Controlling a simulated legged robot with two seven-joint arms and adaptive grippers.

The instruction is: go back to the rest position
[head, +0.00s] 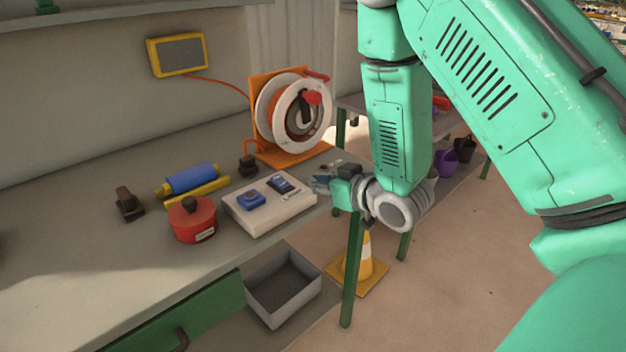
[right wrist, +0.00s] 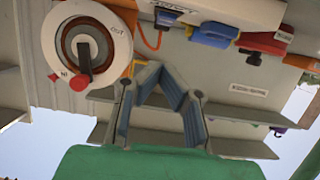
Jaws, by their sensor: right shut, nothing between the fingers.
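My right gripper (head: 324,182) is at the right end of the workbench, close to the white box (head: 270,205) with blue blocks on top. In the right wrist view the two fingers of my right gripper (right wrist: 160,75) come together at the tips with nothing between them. The blue block (head: 251,199) on the left of the box and a second blue block (head: 281,184) on a dark part sit apart. My left gripper is out of view.
A red pot (head: 192,220), a blue roller (head: 192,179) and an orange-framed cable reel (head: 292,112) stand on the bench (head: 90,270). A grey bin (head: 284,288) is below. A traffic cone (head: 365,258) stands on the floor beside the green bench leg (head: 352,275).

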